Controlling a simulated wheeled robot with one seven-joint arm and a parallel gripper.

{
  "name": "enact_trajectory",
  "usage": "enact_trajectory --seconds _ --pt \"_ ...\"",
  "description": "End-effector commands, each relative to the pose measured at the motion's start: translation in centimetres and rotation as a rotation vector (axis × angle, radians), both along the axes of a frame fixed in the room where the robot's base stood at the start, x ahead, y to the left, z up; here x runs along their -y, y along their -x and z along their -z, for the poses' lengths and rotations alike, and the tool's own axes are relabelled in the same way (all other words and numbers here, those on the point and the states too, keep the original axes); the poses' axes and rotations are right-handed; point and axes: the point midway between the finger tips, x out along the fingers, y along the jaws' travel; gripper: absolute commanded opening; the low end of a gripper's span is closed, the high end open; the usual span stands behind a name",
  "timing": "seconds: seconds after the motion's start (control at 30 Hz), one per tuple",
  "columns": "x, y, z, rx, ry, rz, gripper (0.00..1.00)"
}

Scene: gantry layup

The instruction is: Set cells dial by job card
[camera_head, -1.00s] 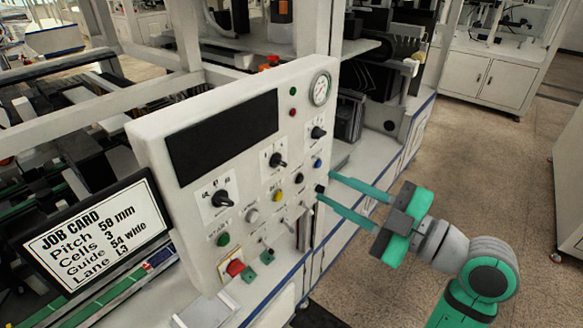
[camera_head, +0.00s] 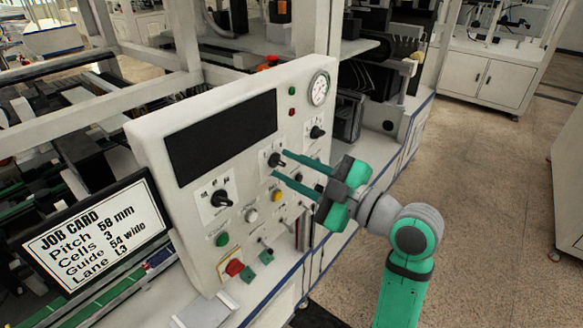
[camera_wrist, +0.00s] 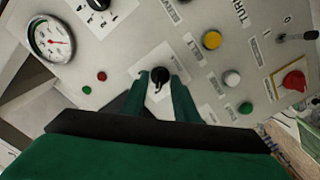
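The job card (camera_head: 88,238) at left reads Pitch 58 mm, Cells 3, Guide 54 wide, Lane L3. The white panel carries three black selector dials on white plates: a left dial (camera_head: 222,199), a middle dial (camera_head: 273,160) and a right dial (camera_head: 317,132). Their labels are too small to tell which is the cells dial. My gripper (camera_head: 279,164) is at the middle dial. In the wrist view, my open fingers (camera_wrist: 161,84) stand either side of this dial's knob (camera_wrist: 159,76); a gap shows, and contact is unclear.
The panel also has a gauge (camera_head: 319,88), a dark blank display (camera_head: 222,138), a yellow button (camera_head: 276,195), a green button (camera_head: 223,239) and a red knob (camera_head: 234,267). Several toggles sit low beneath my fingers. Open floor (camera_head: 470,190) lies to the right.

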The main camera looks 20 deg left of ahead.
Motion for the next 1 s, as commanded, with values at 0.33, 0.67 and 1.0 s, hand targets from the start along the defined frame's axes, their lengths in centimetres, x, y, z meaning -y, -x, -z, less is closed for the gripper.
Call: enact_trajectory --seconds 0.33,0.67,1.0 --pt "-0.18 0.06 0.00 0.000 0.000 -0.003 0.00" --pt "-0.04 0.11 -0.01 -0.024 -0.009 -0.003 0.00" --pt "-0.01 0.17 -0.01 -0.211 -0.076 -0.004 0.00"
